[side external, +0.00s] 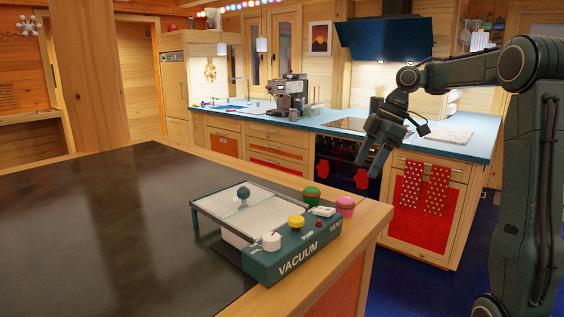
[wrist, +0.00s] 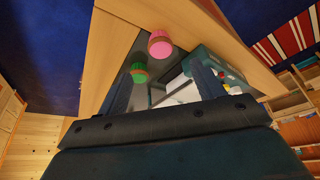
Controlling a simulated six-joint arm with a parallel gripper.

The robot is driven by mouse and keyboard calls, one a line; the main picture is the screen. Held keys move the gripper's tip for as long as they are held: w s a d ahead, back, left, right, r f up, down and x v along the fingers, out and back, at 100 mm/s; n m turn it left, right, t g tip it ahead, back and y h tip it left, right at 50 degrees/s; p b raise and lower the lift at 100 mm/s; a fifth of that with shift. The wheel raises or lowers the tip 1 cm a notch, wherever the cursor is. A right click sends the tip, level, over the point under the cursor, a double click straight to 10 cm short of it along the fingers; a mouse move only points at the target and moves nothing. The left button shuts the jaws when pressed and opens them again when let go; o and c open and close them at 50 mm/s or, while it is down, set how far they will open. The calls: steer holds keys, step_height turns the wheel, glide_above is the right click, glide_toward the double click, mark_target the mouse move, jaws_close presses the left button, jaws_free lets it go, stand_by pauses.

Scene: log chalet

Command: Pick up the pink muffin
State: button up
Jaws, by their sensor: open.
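The pink muffin (side external: 345,206) stands at the right corner of the dark counter, beside the vacuum sealer's right end. In the wrist view the pink muffin (wrist: 160,43) shows beyond and between my fingertips, over the light wooden edge. My gripper (side external: 370,162) is open and empty, in the air above and a little right of the muffin. In the wrist view its two fingers (wrist: 161,70) are spread apart, and neither touches the muffin.
The green vacuum sealer (side external: 300,258), with knobs and a clear lid, sits along the wooden edge. The dark counter (side external: 100,240) on the left is clear.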

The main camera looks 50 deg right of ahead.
mark_target(348, 199)
steer(key=shift+x, duration=2.95)
steer(key=shift+x, duration=2.55)
steer(key=c, duration=1)
steer(key=shift+r, duration=0.2)
steer(key=shift+c, duration=0.2)
steer(key=shift+r, duration=4.85)
